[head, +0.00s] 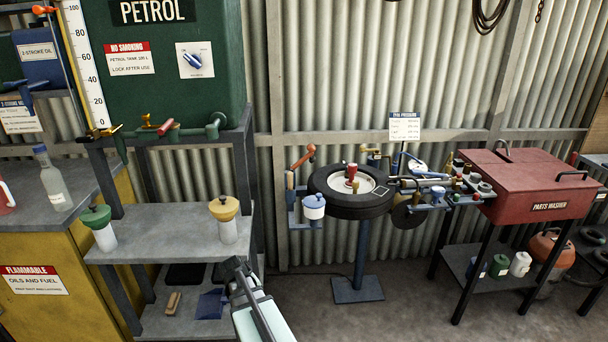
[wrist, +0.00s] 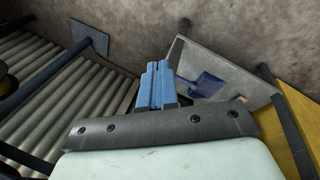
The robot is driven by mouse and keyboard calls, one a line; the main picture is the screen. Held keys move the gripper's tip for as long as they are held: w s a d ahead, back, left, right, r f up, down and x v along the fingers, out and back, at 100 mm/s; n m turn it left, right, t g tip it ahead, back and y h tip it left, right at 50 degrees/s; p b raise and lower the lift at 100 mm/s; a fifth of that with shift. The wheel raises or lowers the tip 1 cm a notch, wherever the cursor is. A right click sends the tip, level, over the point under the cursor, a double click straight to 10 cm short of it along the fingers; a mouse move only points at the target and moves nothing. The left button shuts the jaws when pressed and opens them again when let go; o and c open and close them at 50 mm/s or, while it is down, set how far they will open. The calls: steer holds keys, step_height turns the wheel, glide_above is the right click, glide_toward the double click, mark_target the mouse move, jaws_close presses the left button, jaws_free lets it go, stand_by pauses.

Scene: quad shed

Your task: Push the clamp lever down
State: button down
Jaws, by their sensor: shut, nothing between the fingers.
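A lever with an orange-red grip (head: 304,156) stands raised and tilted at the left side of the tyre stand; it looks like the clamp lever, though I cannot be sure at this size. The black tyre (head: 325,182) lies flat on top of the stand, with a small red-topped part at its centre. My gripper (head: 238,266) is low and left of the stand, in front of the grey shelf, well apart from the lever. In the wrist view its blue fingers (wrist: 157,85) are together with nothing between them. The lever does not show clearly in the wrist view.
The grey shelf unit (head: 160,250) holds a green-topped jar (head: 104,238), a yellow-topped jar (head: 228,228) and a blue dustpan (head: 212,303). A blue-lidded pot (head: 314,208) hangs below the lever. A red parts washer (head: 530,185) stands right. Floor before the stand is clear.

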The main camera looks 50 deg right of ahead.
steer(key=w+d+r+m+t+h, duration=0.1)
steer(key=w+d+r+h, duration=0.1)
steer(key=w+d+r, duration=0.4)
steer(key=w+d+r+h, duration=0.1)
steer(key=d+r, duration=0.7)
steer(key=r, duration=0.3)
steer(key=w+d+r+m+t+h, duration=0.1)
steer(key=w+d+r+h, duration=0.1)
steer(key=w+d+r, duration=0.4)
steer(key=d+r+h, duration=0.1)
steer(key=d+r, duration=0.3)
steer(key=r, duration=0.4)
steer(key=d+r+h, duration=0.1)
steer(key=d+r, duration=0.3)
steer(key=r, duration=0.4)
steer(key=w+d+r+m+h, duration=0.1)
steer(key=d+r, duration=0.3)
steer(key=r, duration=0.4)
steer(key=shift+r, duration=0.35)
steer(key=shift+d, duration=0.1)
steer(key=s+f+x, duration=0.1)
steer(key=s+x, duration=0.1)
steer(key=x, duration=1.1)
steer(key=shift+a+f, duration=0.2)
steer(key=shift+a, duration=0.1)
steer(key=shift+s+d, duration=0.1)
steer(key=shift+s, duration=0.05)
